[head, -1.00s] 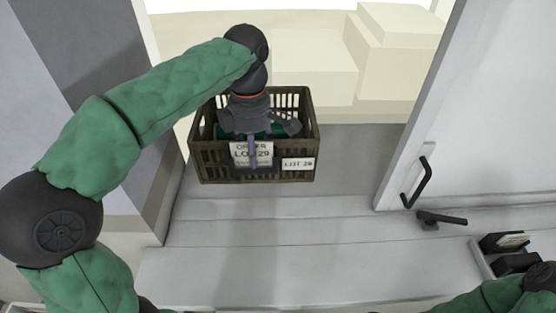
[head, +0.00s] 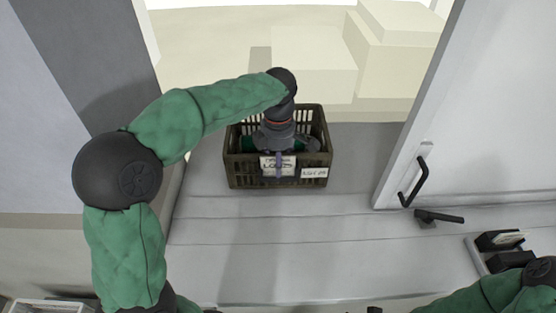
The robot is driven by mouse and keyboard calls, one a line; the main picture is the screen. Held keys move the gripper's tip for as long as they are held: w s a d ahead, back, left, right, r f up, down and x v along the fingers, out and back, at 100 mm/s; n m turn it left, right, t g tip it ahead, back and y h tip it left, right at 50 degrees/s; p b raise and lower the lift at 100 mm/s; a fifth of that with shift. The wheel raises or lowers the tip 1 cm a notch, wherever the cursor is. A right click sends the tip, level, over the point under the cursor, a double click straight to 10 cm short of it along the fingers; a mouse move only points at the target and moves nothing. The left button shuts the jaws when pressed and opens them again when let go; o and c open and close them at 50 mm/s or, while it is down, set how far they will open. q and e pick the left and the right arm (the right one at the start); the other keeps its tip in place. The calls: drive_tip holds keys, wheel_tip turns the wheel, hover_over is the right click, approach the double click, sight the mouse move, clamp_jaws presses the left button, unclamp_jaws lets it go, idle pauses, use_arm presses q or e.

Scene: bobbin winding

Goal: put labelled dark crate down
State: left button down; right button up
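The labelled dark crate (head: 240,172) is upright on or just above the grey ledge at the open hatch; I cannot tell whether its base touches. It has slatted walls, a white "LOT 29" label (head: 314,173) and a larger white card (head: 270,166) on its front. Something green lies inside, mostly hidden. My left gripper (head: 279,160) reaches down over the crate and is shut on its front wall, with a finger showing in front of the card. My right arm shows at the bottom right, but its gripper is out of view.
Pale boxes (head: 315,65) stand beyond the opening. A white door (head: 470,100) with a black handle (head: 416,182) and a dark lever (head: 438,217) bound the right side. Dark items (head: 500,241) sit in a holder at lower right. The ledge in front of the crate is clear.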

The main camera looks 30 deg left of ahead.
use_arm(q)
drive_tip(key=shift+f, duration=0.35)
drive_tip(key=shift+c, duration=2.3)
unclamp_jaws()
drive_tip(key=shift+s, duration=0.1)
wheel_tip(320, 180, up, 12)
drive_tip(key=shift+r, duration=0.2)
